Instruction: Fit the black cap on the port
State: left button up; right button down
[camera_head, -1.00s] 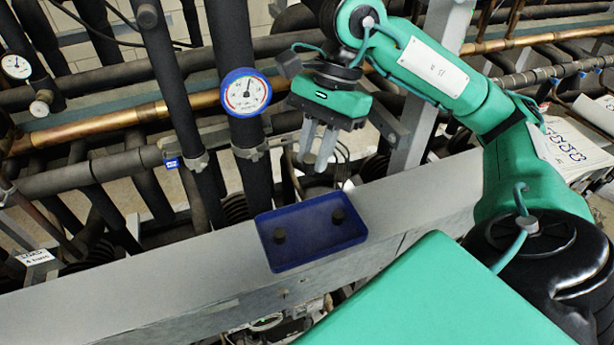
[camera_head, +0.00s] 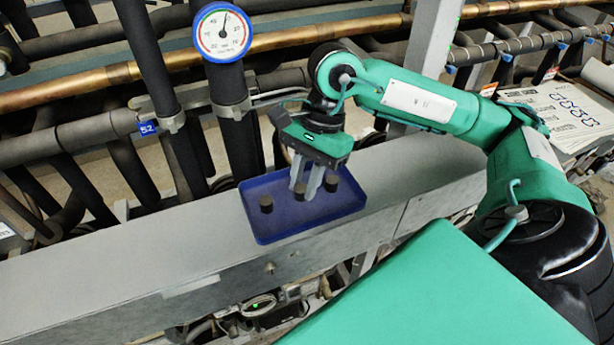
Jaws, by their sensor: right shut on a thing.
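My right gripper (camera_head: 306,190) is over the blue tray (camera_head: 258,238), fingers pointing down. It is shut on a small dark black cap (camera_head: 299,191) at its fingertips, partly hidden by the fingers. I cannot tell whether this cap touches the tray floor. Two more black caps stand upright in the tray: one at the left (camera_head: 266,205) and one at the right (camera_head: 331,183), close beside the fingers. I cannot make out the port. My left gripper is not in view.
The tray rests on a long grey beam (camera_head: 170,242). A round gauge (camera_head: 222,33) on a dark vertical pipe stands behind it. Dark pipes and a copper pipe (camera_head: 100,76) fill the back. The beam is bare on both sides of the tray.

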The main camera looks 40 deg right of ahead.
jog(key=shift+f, duration=0.1)
jog(key=shift+f, duration=0.2)
jog(key=c, duration=1.3)
grip_release()
jog(key=shift+o, duration=0.2)
jog(key=shift+r, duration=0.1)
jog(key=shift+r, duration=0.25)
jog(key=b+v, duration=0.3)
jog(key=v, duration=0.8)
jog(key=shift+r+b, duration=0.35)
jog(key=shift+r, duration=0.05)
